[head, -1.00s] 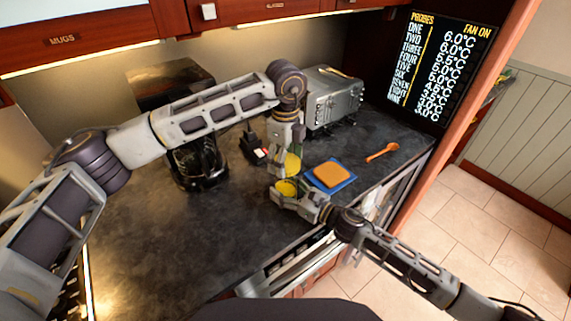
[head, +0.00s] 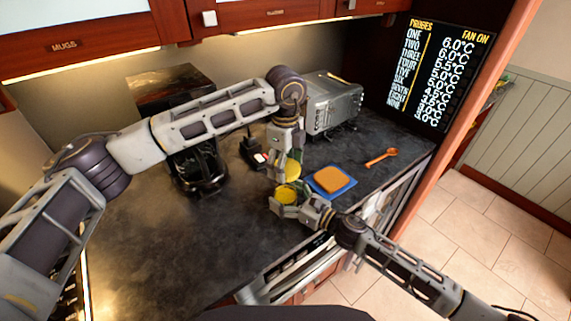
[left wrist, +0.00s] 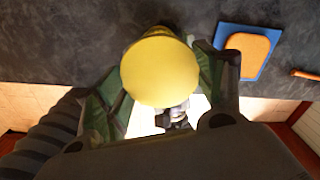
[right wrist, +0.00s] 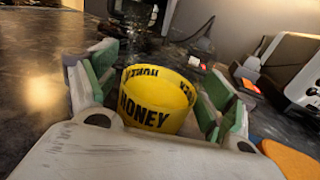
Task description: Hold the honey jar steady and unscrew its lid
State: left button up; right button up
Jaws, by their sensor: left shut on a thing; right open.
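The honey jar (right wrist: 155,105) is a yellow cup-like vessel with black HONEY lettering. It shows open-topped in the right wrist view and near the counter's front edge in the head view (head: 286,195). My right gripper (head: 290,207) is open, with its green-padded fingers on either side of the jar. My left gripper (head: 285,168) is shut on a round, plain yellow piece that looks like the lid (left wrist: 160,72), just above and behind the jar in the head view (head: 292,171). Whether the jar rests on the counter is hard to tell.
A blue board (head: 343,190) with an orange slab (head: 332,179) lies right of the jar. An orange spoon (head: 381,157) lies beyond it. A grey toaster-like appliance (head: 335,100) and a dark coffee pot (head: 196,170) stand behind. The left counter (head: 150,235) is clear.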

jog(key=shift+v, duration=5.85)
